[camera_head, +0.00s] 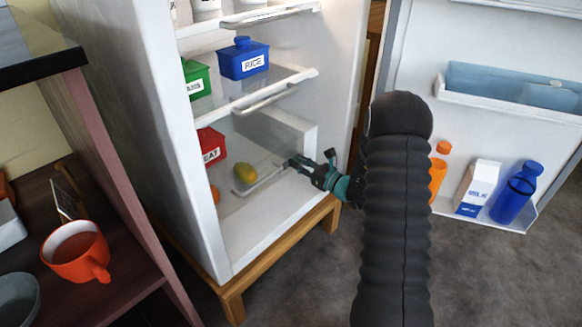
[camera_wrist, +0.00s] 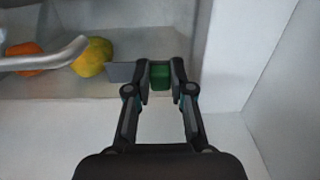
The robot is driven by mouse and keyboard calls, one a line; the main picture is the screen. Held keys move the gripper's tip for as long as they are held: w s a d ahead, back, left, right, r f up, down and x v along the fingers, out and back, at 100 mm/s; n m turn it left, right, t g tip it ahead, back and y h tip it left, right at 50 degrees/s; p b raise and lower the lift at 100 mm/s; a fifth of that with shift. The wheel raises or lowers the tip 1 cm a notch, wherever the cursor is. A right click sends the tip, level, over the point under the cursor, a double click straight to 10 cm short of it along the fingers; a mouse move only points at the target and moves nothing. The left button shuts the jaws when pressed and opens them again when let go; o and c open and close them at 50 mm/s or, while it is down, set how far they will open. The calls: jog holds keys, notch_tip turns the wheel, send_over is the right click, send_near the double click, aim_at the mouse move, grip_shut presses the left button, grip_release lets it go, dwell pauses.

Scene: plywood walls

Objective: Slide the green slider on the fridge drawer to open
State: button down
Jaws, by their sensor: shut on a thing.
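In the wrist view the green slider (camera_wrist: 160,76) sits between the fingertips of my gripper (camera_wrist: 160,72), which is shut on it. A flat grey piece lies just left of the fingers there. The clear fridge drawer (camera_head: 255,188) is at the bottom of the open fridge, with a metal bar handle (camera_wrist: 45,57) along its front. In the head view my gripper (camera_head: 304,166) reaches the right part of the drawer front, and the slider is hidden by the fingers. A yellow-green fruit (camera_wrist: 92,57) and an orange fruit (camera_wrist: 24,56) lie in the drawer.
The open fridge door (camera_head: 480,125) on the right holds a milk carton (camera_head: 478,188) and bottles. An orange mug (camera_head: 76,250) stands on the left shelf.

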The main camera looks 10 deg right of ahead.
jog(key=shift+w+d+r, duration=0.1)
jog(key=shift+d, duration=0.35)
jog(key=c, duration=1)
grip_release()
jog(key=shift+d+h, duration=0.1)
jog(key=shift+h, duration=0.2)
jog(key=shift+a, duration=0.3)
jog(key=shift+s+d, duration=0.15)
jog(key=shift+s, duration=0.05)
jog(key=v, duration=1.1)
jog(key=shift+s+d, duration=0.15)
jog(key=shift+d, duration=0.05)
jog(key=shift+f, duration=0.25)
